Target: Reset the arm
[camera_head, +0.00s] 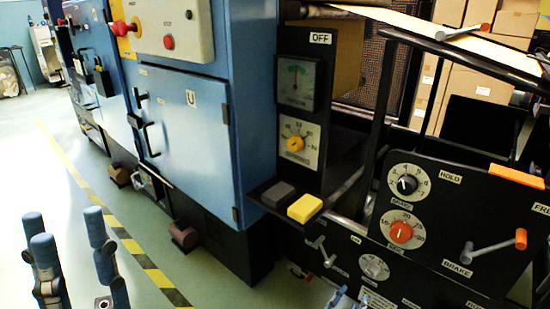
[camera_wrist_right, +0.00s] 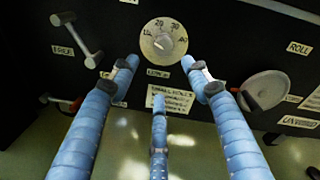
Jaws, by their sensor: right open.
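My left gripper (camera_head: 72,240) is at the lower left of the head view, with its blue-grey fingers spread and nothing between them. It is over the floor, apart from the machine. My right gripper (camera_head: 348,297) shows only as light blue fingertips at the bottom edge of the head view, before the lower black panel. In the right wrist view its blue fingers (camera_wrist_right: 159,75) are spread apart and empty. They point at the panel just below a pale numbered dial (camera_wrist_right: 164,40). I cannot tell whether a fingertip touches the panel.
A metal lever (camera_wrist_right: 77,38) and a round grey disc (camera_wrist_right: 265,89) flank the right fingers. The upper panel has a black knob (camera_head: 407,185), an orange knob (camera_head: 401,232) and an orange-tipped brake lever (camera_head: 492,246). A yellow button (camera_head: 305,207) juts out.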

